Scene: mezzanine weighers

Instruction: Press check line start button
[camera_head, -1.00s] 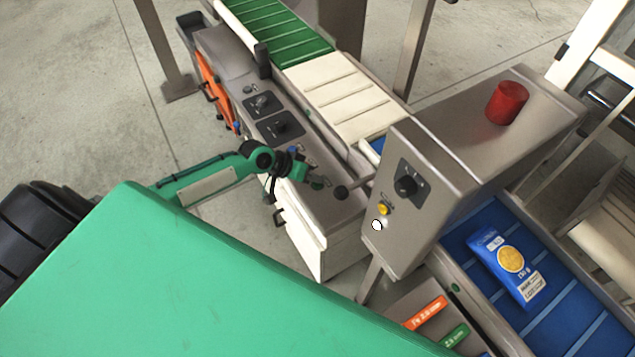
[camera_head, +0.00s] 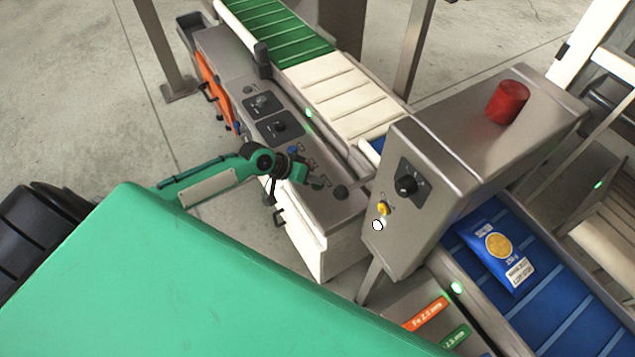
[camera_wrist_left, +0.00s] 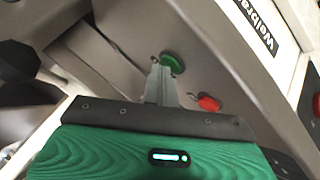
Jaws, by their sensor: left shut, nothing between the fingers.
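A green button (camera_wrist_left: 172,63) and a red button (camera_wrist_left: 209,103) sit on a grey panel in the left wrist view. My left gripper (camera_wrist_left: 160,70) is shut and empty, its tips right beside the green button's left edge. I cannot tell whether they touch it. The gripper covers the button area there. My right gripper is not in view.
A grey box (camera_head: 450,150) with a red cap (camera_head: 508,102), black dial (camera_head: 406,185) and yellow knob (camera_head: 384,208) stands right of the gripper. A blue packet (camera_head: 497,248) lies on a blue belt (camera_head: 560,310). Green lamps glow on the line (camera_head: 309,113) and belt side (camera_head: 456,287).

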